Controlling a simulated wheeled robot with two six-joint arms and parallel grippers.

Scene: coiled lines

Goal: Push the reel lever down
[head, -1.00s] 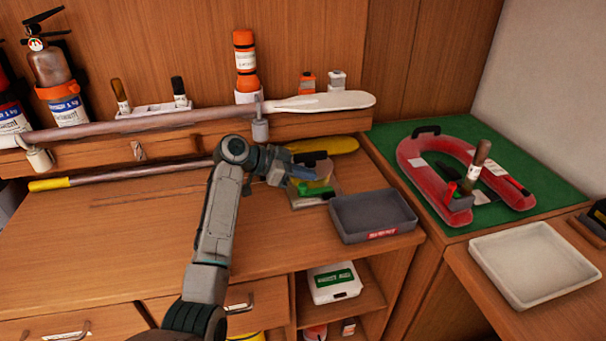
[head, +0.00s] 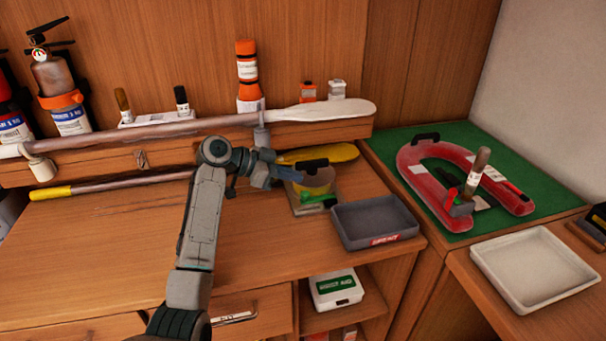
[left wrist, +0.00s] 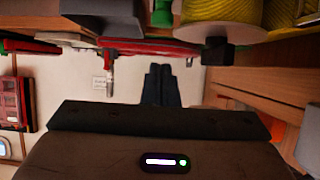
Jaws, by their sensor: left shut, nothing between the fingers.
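The reel (head: 322,181) is a yellow coil on a grey base (head: 301,209) on the wooden bench, left of the grey tray. A black bar (head: 313,164), which looks like its lever, lies across its top, nearly level. A green piece (head: 318,199) is at its front. In the left wrist view the yellow reel (left wrist: 232,14) is at the upper right, with a black block (left wrist: 215,52) beside it. My left gripper (head: 295,175) is shut and empty, at the left side of the reel; contact cannot be told. Its fingertips (left wrist: 162,72) also show in the wrist view.
A dark grey tray (head: 375,222) stands just right of the reel. A yellow-bladed paddle (head: 318,154) lies behind it, and a white-bladed one (head: 320,111) rests on holders above. A red horseshoe ring (head: 418,183) lies on a green mat. The bench's left part is clear.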

